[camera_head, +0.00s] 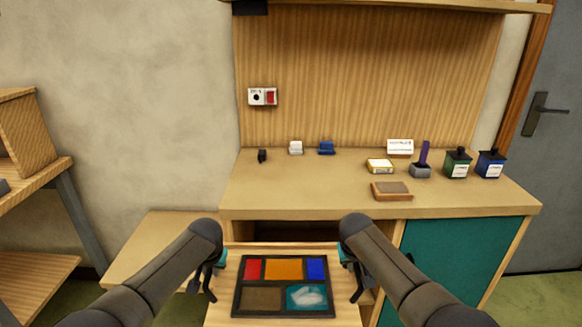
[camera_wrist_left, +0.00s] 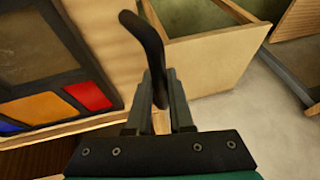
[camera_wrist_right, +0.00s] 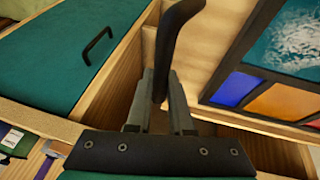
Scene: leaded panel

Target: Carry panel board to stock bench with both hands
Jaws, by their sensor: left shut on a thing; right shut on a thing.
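The panel board (camera_head: 345,312) is a pale wooden board in the lower middle of the head view. On it lies a dark-framed panel (camera_head: 284,284) with red, orange, blue, brown and teal panes. My left gripper (camera_head: 210,282) is at the board's left side, shut on a black curved handle (camera_wrist_left: 150,50). My right gripper (camera_head: 357,282) is at the right side, shut on a matching handle (camera_wrist_right: 172,45). The board looks about level, in front of a wooden bench (camera_head: 310,200). I cannot tell which bench is the stock bench, nor whether the board is clear of any support.
A teal cabinet door (camera_head: 450,262) is below right. A lower wooden surface (camera_head: 160,245) and a shelf unit (camera_head: 35,190) are left.

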